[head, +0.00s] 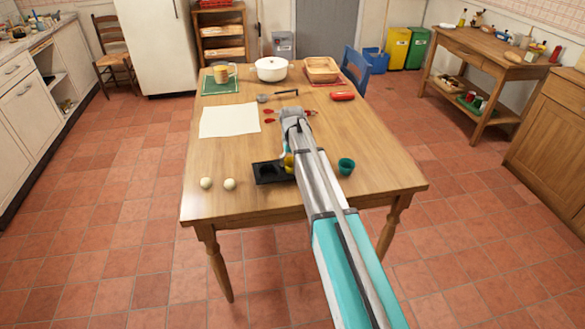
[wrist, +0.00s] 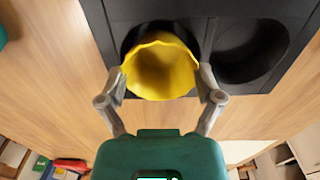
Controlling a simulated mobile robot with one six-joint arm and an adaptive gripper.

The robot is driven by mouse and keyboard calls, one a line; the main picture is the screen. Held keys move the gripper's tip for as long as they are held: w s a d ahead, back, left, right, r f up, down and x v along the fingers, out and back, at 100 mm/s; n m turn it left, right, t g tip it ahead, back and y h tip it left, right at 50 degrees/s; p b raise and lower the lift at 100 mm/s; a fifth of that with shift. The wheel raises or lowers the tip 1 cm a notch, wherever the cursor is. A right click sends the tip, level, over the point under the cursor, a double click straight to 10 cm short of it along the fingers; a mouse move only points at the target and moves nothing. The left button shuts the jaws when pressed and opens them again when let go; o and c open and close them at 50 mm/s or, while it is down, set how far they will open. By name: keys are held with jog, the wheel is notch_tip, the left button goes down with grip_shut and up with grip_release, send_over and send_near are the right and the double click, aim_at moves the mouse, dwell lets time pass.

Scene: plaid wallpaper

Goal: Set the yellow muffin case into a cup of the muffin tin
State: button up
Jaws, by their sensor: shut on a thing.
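The yellow muffin case (wrist: 162,72) is between the two fingers of my gripper (wrist: 161,82), which is shut on it in the wrist view. The case overlaps one cup of the black muffin tin (wrist: 285,12) and part of the tin's edge; I cannot tell whether its base is inside the cup. The cup beside it (wrist: 250,50) is empty. In the head view the tin (head: 268,173) lies near the table's front, and a little of the yellow case (head: 288,160) shows beside my arm. My arm hides the gripper and part of the tin there.
A teal case (head: 346,165) stands right of my arm on the wooden table (head: 380,180). A white sheet (head: 229,120), red items (head: 269,116), a mug (head: 222,73), a pot (head: 271,68) and a basket (head: 321,69) are farther back.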

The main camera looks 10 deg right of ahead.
jog(key=shift+f, duration=0.55)
jog(key=shift+f+b, duration=0.15)
jog(key=shift+b, duration=0.25)
jog(key=o, duration=0.6)
jog(key=shift+c, duration=0.2)
notch_tip(320, 180, up, 12)
jog(key=p, duration=1.2)
jog(key=shift+r, duration=0.2)
jog(key=s, duration=2.9)
jog(key=shift+m, duration=0.3)
